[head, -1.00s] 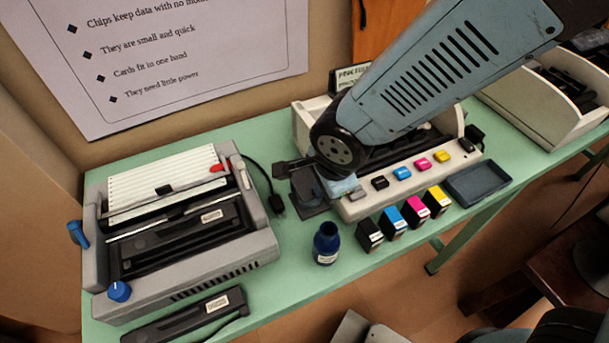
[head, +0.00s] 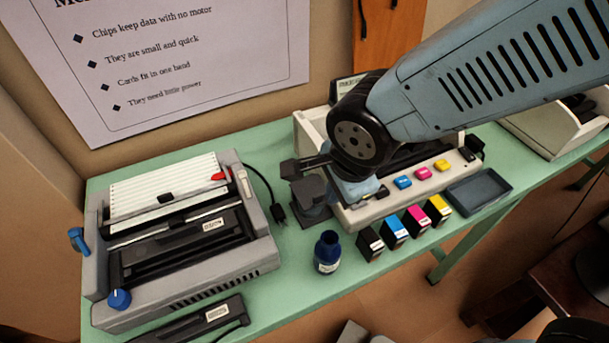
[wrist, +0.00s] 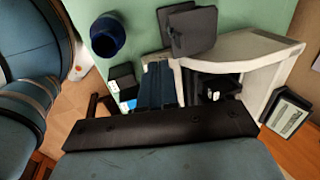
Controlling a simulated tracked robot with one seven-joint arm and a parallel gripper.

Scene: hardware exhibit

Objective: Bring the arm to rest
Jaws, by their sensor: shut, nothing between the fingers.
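My gripper (wrist: 158,68) shows in the wrist view as two dark blue fingers side by side, closed with nothing between them. In the head view my blue-grey arm reaches in from the upper right and bends down at a round black joint, over the left end of the white printer (head: 352,219). The fingers are mostly hidden there behind my own wrist. In the wrist view, the fingertips point toward the green table, near a dark grey stand (wrist: 190,32) and the printer's edge. I cannot tell whether they touch anything.
A blue bottle (head: 327,252) and several ink cartridges (head: 394,229) stand in front of the printer. A grey tray (head: 478,194) lies to their right. A dot-matrix printer (head: 185,295) fills the table's left. A poster (head: 180,60) hangs behind.

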